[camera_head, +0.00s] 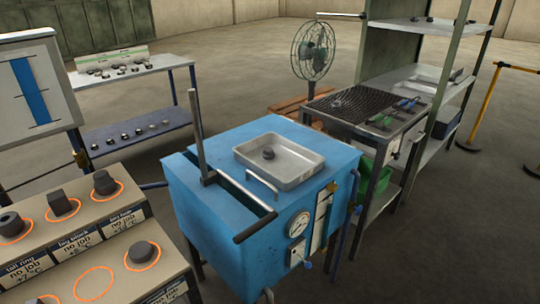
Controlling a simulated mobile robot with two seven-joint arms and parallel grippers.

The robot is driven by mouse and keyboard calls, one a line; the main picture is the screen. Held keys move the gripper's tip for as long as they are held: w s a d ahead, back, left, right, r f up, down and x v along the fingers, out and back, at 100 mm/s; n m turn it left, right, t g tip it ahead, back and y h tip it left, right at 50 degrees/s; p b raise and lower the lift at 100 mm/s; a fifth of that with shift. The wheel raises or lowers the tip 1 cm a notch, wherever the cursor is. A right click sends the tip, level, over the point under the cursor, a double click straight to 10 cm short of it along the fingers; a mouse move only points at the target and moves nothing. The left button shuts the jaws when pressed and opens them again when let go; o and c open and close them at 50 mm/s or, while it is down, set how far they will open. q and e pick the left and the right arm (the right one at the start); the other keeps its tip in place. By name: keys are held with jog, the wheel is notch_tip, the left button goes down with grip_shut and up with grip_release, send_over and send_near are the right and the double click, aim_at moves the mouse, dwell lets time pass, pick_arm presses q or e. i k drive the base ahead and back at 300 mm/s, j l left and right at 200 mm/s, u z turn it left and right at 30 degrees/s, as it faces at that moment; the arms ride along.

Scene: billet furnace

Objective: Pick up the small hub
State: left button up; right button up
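I cannot tell for sure which dark piece is the small hub. A low round dark piece (142,252) sits in an orange ring at the front of the lower left panel. A stepped round piece (104,182), a block (60,203) and a tall ring (11,224) sit in orange rings on the upper panel, above printed labels. Neither of my grippers is in view.
The blue furnace (215,225) has a long lever (197,130), a handle bar and a gauge (299,224). Behind stand a two-level rack (135,84) with several small parts, a fan (313,50), a grated bench (365,108) and a tall shelf (420,25). An orange ring (93,283) is empty.

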aim_at(268, 154)
jog(key=i+l+u, duration=0.2)
jog(key=i+l, duration=0.15)
jog(key=l, duration=0.3)
jog(key=i+l+u, duration=0.1)
jog(key=l, duration=0.2)
jog(key=i+l+u, duration=0.1)
jog(key=l, duration=0.25)
jog(key=i+l+u, duration=0.1)
jog(key=l, duration=0.25)
jog(key=i, duration=0.1)
